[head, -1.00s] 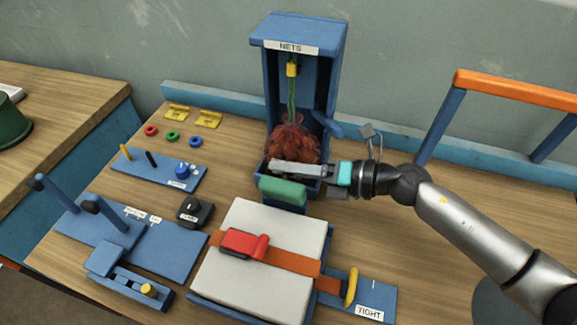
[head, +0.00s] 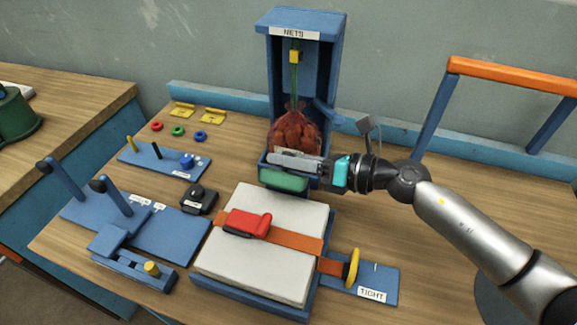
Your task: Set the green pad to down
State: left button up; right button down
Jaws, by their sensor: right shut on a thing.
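The green pad (head: 283,180) is at the front of the blue NETS stand, at its lower edge, just below a red-brown filled net (head: 295,132). My right gripper (head: 290,161) reaches in from the right, its fingers lying across the front of the net along the pad's upper edge. It is shut on the green pad; the fingers hide the exact contact. The blue NETS stand (head: 333,62) holds the net upright below a yellow clip (head: 294,56) on a green cord. My left gripper is not in view.
A pale block (head: 262,270) with an orange strap and red buckle (head: 248,224) lies in front, beside a yellow handle (head: 352,268) marked TIGHT. Blue fixtures (head: 165,235) stand at left. An orange-topped frame (head: 510,77) stands at right. Bare wood lies right of the stand.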

aim_at(284, 183)
jog(key=s+n, duration=0.1)
jog(key=s+n+b, duration=0.1)
jog(key=n, duration=0.1)
jog(key=shift+a+f+t, duration=0.2)
jog(key=shift+a+t, duration=0.1)
jog(key=n+b, duration=0.1)
jog(key=s+n+b, duration=0.1)
jog(key=n+t+b, duration=0.1)
jog(key=shift+s+a+f+n, duration=0.3)
jog(key=shift+f, duration=0.05)
jog(key=shift+s+f+n+b, duration=0.1)
jog(key=shift+s+n+b, duration=0.05)
jog(key=shift+n+b, duration=0.25)
jog(key=shift+s+a+n, duration=0.1)
jog(key=shift+n, duration=0.2)
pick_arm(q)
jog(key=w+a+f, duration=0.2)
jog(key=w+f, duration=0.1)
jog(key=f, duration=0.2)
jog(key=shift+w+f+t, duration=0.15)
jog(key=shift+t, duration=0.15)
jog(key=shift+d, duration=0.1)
